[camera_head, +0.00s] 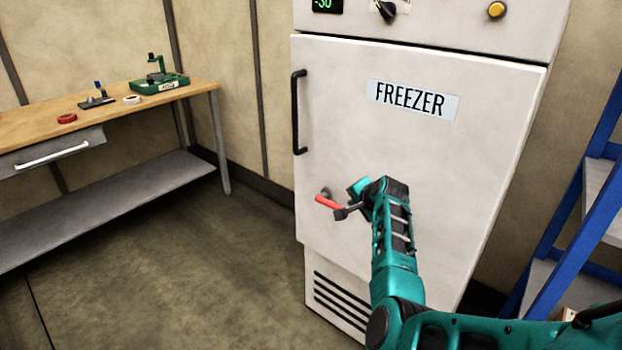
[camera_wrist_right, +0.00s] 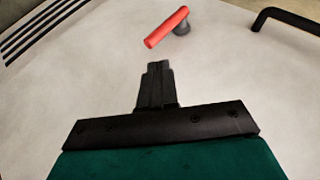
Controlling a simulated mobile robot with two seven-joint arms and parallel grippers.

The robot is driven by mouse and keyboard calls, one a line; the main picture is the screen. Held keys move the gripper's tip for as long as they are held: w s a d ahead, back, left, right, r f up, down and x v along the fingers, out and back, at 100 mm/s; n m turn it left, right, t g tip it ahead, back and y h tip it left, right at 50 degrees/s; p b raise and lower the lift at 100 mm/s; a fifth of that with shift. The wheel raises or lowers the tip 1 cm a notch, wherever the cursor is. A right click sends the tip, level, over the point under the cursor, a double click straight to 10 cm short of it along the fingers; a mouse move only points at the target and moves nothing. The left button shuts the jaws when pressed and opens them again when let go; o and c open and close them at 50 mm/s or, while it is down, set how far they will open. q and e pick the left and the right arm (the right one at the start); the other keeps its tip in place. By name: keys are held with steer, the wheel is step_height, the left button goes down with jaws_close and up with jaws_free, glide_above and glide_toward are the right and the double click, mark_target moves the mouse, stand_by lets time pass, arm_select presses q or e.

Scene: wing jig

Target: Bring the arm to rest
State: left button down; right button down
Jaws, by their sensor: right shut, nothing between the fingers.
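My right gripper (camera_head: 342,212) is in front of the lower part of the freezer door, close to a red lever (camera_head: 328,202). In the right wrist view the gripper (camera_wrist_right: 158,68) is shut, with its fingers together and empty. There the red lever (camera_wrist_right: 167,27) lies just beyond the fingertips, on a grey pivot, with a gap between lever and fingers. In the head view I cannot tell whether they touch. My left gripper is in neither view.
The white freezer (camera_head: 440,160) stands ahead with its door shut and a black handle (camera_head: 299,112). A wooden workbench (camera_head: 100,125) with a green device (camera_head: 158,84) is at the left. A blue step ladder (camera_head: 575,215) stands at the right. The floor between bench and freezer is clear.

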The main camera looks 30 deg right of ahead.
steer(key=shift+s+f, duration=0.1)
steer(key=s+f+n+h, duration=0.2)
steer(key=s+f+n, duration=0.25)
steer(key=s, duration=0.25)
steer(key=s+a+f+n+y, duration=0.3)
steer(key=s+a+n, duration=0.3)
steer(key=s+a, duration=0.6)
steer(key=s+a+f+n+t+y, duration=0.1)
steer(key=s+a+f+n+y, duration=0.2)
steer(key=s+a+n, duration=0.4)
steer(key=s+a+f, duration=0.1)
steer(key=s+a, duration=0.4)
steer(key=a, duration=0.1)
steer(key=shift+s+a, duration=0.25)
steer(key=shift+s, duration=0.1)
steer(key=shift+d+f, duration=0.1)
